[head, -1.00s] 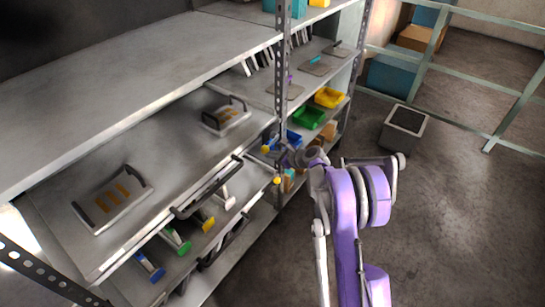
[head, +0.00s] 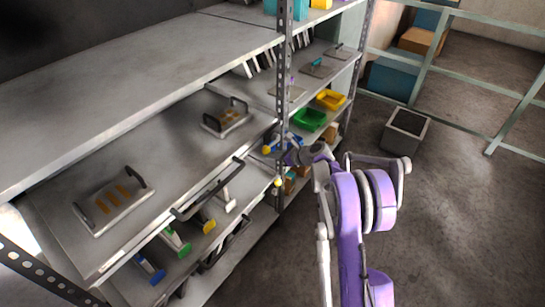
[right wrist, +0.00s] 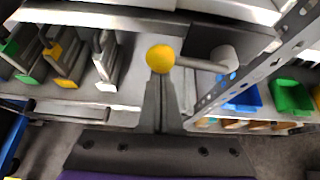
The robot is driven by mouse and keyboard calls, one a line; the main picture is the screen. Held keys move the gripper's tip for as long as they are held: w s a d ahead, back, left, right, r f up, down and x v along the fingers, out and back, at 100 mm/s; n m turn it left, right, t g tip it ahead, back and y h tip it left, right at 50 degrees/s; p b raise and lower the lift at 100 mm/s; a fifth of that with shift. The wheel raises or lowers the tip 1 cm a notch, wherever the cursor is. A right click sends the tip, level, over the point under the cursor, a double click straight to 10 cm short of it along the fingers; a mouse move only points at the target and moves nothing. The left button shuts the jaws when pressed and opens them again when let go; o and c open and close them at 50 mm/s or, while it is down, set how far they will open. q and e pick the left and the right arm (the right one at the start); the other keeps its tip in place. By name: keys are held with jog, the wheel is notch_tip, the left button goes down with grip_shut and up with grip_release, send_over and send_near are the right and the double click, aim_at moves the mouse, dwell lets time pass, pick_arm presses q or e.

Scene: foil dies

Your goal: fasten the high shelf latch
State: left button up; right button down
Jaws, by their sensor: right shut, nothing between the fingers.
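In the right wrist view one yellow knob (right wrist: 160,59) sits on a grey lever (right wrist: 196,62) that runs right, roughly level, to a pivot near the post. I cannot tell for sure which of the two it is. My right gripper (right wrist: 162,85) is shut and empty, its fingertips just below that knob in the picture. In the head view its fingers are small and partly hidden by the wrist near the post. My left gripper is not in view.
The perforated post (head: 284,85) stands beside my right gripper. Sloping shelves at left hold trays (head: 226,118) and several coloured-ended tools (head: 176,242). Green (head: 309,119) and yellow (head: 330,99) bins stand beyond the post. A grey box (head: 405,130) is on the floor; floor at right is open.

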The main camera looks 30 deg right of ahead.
jog(key=w+d+r+m+g+y+b, duration=0.1)
jog(key=w+d+r+m+y, duration=0.1)
jog(key=d+r+m+y, duration=0.3)
jog(key=shift+w+d+r, duration=0.3)
jog(key=shift+d+r, duration=0.35)
jog(key=shift+r, duration=1.15)
